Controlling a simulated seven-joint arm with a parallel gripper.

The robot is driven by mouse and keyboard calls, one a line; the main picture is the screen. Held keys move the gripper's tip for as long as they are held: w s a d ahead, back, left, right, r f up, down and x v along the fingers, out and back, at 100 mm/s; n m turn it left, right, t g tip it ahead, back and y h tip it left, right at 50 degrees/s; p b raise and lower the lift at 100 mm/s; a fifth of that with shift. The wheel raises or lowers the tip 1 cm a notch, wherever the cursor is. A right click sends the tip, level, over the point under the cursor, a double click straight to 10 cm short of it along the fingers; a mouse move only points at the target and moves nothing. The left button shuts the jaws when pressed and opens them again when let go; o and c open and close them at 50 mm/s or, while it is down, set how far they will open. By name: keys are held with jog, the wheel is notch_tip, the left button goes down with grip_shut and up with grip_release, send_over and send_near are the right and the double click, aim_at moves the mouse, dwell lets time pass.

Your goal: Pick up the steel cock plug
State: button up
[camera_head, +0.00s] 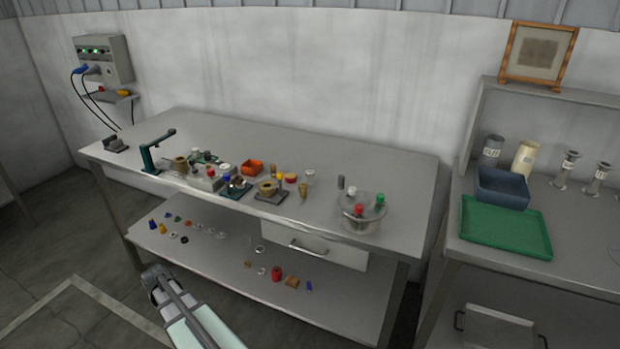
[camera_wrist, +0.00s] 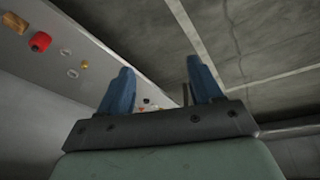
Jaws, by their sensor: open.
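I cannot single out the steel cock plug for certain. A small grey upright piece (camera_head: 340,182) on the bench top, just left of the clear round vessel (camera_head: 362,212), is one steel-coloured candidate. A brass-coloured tapered piece (camera_head: 303,192) stands left of it. My gripper shows in the wrist view (camera_wrist: 161,82) with its two blue fingers apart and nothing between them. In the head view my arm comes in at the bottom, in front of the bench and well away from the bench-top parts. The wrist view shows the lower shelf and floor, not the bench top.
The steel bench (camera_head: 390,170) carries a green stand (camera_head: 148,158), an orange tray (camera_head: 251,167) and many small parts. Its lower shelf (camera_head: 225,262) holds loose small pieces, including a red one (camera_wrist: 40,41). A green tray (camera_head: 505,227) and blue bin (camera_head: 502,188) occupy the right-hand bench.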

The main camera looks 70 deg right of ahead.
jog(key=w+d+r+m+t+h, duration=0.1)
jog(key=w+d+r+h, duration=0.15)
jog(key=d+r, duration=0.85)
jog(key=w+d+r+m+t+h, duration=0.1)
jog(key=w+d+r+t, duration=0.15)
jog(key=d+r, duration=0.75)
jog(key=w+d+r+m+t+h, duration=0.1)
jog(key=w+d+r+h, duration=0.15)
jog(key=d+r, duration=0.85)
jog(key=m+g+y, duration=0.4)
jog(key=m+g, duration=0.2)
send_near(310, 172)
jog(key=shift+t, duration=0.25)
jog(key=x, duration=0.5)
jog(key=shift+s+d, duration=0.3)
jog(key=shift+d, duration=0.05)
jog(key=shift+a+x, duration=0.2)
jog(key=shift+x, duration=1.3)
jog(key=shift+a+x, duration=0.15)
jog(key=shift+x, duration=1.4)
jog(key=shift+w+f, duration=0.1)
jog(key=shift+c, duration=0.3)
